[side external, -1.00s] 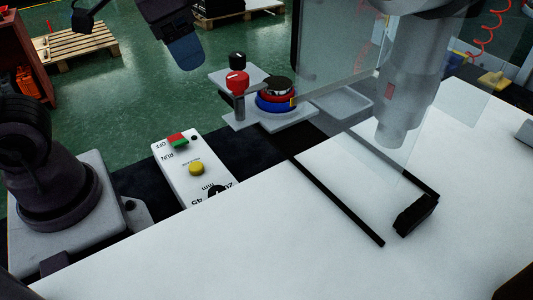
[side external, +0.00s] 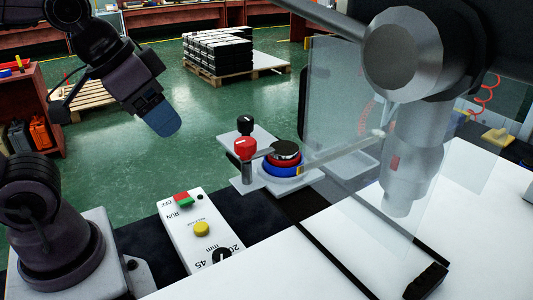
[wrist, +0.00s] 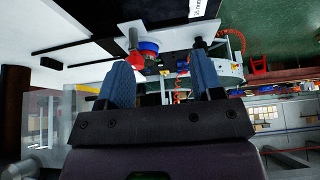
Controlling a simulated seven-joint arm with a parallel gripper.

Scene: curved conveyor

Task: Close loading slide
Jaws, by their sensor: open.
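The loading slide appears as two dark rails (side external: 337,262) on the white tabletop, with a black block (side external: 427,282) at the near end of the right rail. I cannot tell its exact slide position. A clear panel (side external: 335,110) stands over the rails. My gripper (side external: 163,118) hangs at the upper left in the side view, well away from the rails and touching nothing. In the wrist view its two blue fingers (wrist: 160,62) are apart with nothing between them. The rails (wrist: 85,38) show there at the upper left.
A white control box (side external: 200,230) with a yellow button stands between my base and the tabletop. A red knob (side external: 244,148) and a stack of black, red and blue rings (side external: 284,160) stand behind it. A large grey cylinder (side external: 403,50) overhangs the right side.

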